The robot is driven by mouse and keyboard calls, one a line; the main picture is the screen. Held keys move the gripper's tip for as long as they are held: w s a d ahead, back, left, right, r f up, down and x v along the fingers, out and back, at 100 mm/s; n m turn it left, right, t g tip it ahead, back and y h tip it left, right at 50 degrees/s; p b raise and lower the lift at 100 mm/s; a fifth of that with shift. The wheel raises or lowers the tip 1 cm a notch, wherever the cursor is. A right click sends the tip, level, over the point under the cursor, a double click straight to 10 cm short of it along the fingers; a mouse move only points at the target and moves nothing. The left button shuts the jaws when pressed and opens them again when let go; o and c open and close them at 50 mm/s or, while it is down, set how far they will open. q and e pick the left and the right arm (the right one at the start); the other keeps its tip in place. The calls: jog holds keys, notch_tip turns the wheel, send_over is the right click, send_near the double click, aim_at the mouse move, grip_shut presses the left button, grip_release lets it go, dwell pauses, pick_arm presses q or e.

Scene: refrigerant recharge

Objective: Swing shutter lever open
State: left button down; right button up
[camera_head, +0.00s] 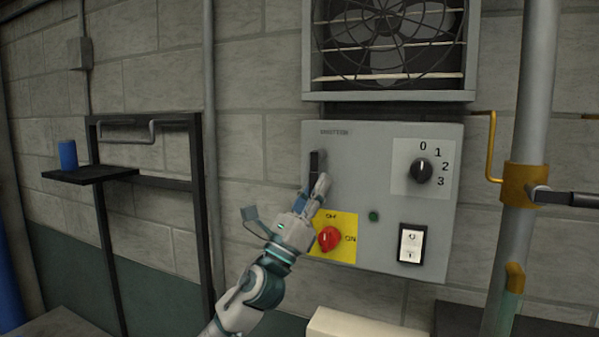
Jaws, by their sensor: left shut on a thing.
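The shutter lever (314,162) is a dark upright handle at the left of the grey control panel (350,142) on the wall. My left gripper (319,186) is at the lever, shut on its lower part. The fingers hide part of the lever. My right gripper is not in view.
The panel also carries a black dial (421,171) marked 0 to 3, a red knob (329,238) on a yellow plate, and a white rocker switch (411,244). A fan (390,40) is above. A pipe (531,110) with a yellow handle stands at right.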

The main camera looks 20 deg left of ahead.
pick_arm(q)
jog(key=m+h, duration=0.1)
jog(key=r+m+g+p, duration=0.1)
jog(key=shift+s+m+g+h, duration=0.1)
jog(key=shift+m+g+h, duration=0.2)
jog(key=shift+h, duration=0.1)
jog(key=shift+a+f+m+g+h+p, duration=0.1)
jog(key=shift+f+m+g+h+p, duration=0.1)
jog(key=shift+m+g+h+p, duration=0.45)
jog(key=shift+f+m+g+h, duration=0.15)
jog(key=shift+m+g+h, duration=0.2)
jog(key=shift+m+g, duration=0.1)
jog(key=shift+f, duration=0.15)
jog(key=c, duration=1.3)
grip_release()
jog(key=shift+c, duration=0.2)
jog(key=shift+s+a, duration=0.1)
jog(key=shift+a, duration=0.1)
jog(key=shift+a+f, duration=0.1)
jog(key=shift+a, duration=0.2)
jog(key=v, duration=1.2)
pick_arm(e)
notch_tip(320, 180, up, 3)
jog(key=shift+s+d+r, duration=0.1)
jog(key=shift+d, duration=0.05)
pick_arm(q)
jog(key=shift+d, duration=0.25)
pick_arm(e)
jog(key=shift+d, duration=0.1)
